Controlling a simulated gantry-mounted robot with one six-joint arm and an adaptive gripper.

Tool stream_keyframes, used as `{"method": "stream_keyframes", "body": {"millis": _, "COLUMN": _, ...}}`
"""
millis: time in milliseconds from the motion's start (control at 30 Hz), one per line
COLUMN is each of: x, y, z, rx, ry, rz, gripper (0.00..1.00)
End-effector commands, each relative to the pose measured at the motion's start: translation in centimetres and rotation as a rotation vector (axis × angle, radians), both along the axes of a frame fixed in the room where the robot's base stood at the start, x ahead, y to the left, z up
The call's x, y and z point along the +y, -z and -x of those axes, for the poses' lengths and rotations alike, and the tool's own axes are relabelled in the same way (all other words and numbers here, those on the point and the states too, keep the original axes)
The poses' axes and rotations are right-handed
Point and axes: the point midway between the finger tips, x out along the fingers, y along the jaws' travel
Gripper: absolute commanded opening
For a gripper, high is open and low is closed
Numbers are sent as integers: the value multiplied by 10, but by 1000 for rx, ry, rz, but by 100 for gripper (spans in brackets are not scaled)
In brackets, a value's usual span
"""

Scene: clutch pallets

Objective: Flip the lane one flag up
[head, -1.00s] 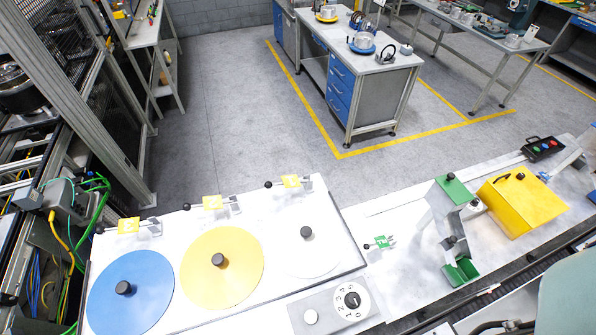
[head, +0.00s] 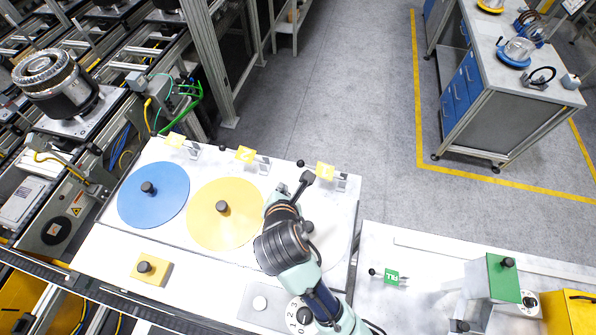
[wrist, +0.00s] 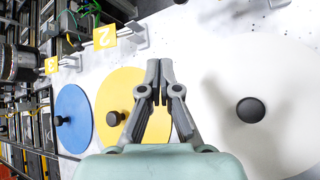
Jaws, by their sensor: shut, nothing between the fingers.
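The lane one flag (head: 325,171) is a small yellow plate on a grey bracket behind the white disc, with a black ball knob (head: 300,163) at its left. I cannot tell its exact tilt. My gripper (head: 306,178) is over the back of the white disc, just in front of and left of this flag, apart from it as far as I can tell. In the wrist view the fingers (wrist: 160,62) are shut together with nothing between them. The white disc (wrist: 232,70) lies to their right there. The lane one plate itself is not clearly visible in the wrist view.
Flag two (head: 246,154) and flag three (head: 174,141) stand behind the yellow disc (head: 205,228) and blue disc (head: 165,205), each disc with a black knob. A yellow block (head: 150,269) sits at front left. A green flag (head: 391,277) is to the right.

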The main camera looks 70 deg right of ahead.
Motion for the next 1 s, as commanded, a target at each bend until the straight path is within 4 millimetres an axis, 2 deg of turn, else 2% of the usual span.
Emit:
{"method": "stream_keyframes", "body": {"millis": 100, "x": -20, "y": 7, "z": 17, "rx": 160, "ry": -47, "rz": 65, "gripper": 0}}
{"method": "stream_keyframes", "body": {"millis": 300, "x": -29, "y": 10, "z": 25, "rx": 249, "ry": -77, "rz": 99, "gripper": 0}}
{"method": "stream_keyframes", "body": {"millis": 667, "x": -34, "y": 15, "z": 23, "rx": 246, "ry": -77, "rz": 98, "gripper": 0}}
{"method": "stream_keyframes", "body": {"millis": 1000, "x": -80, "y": 55, "z": 8, "rx": 247, "ry": -77, "rz": 95, "gripper": 0}}
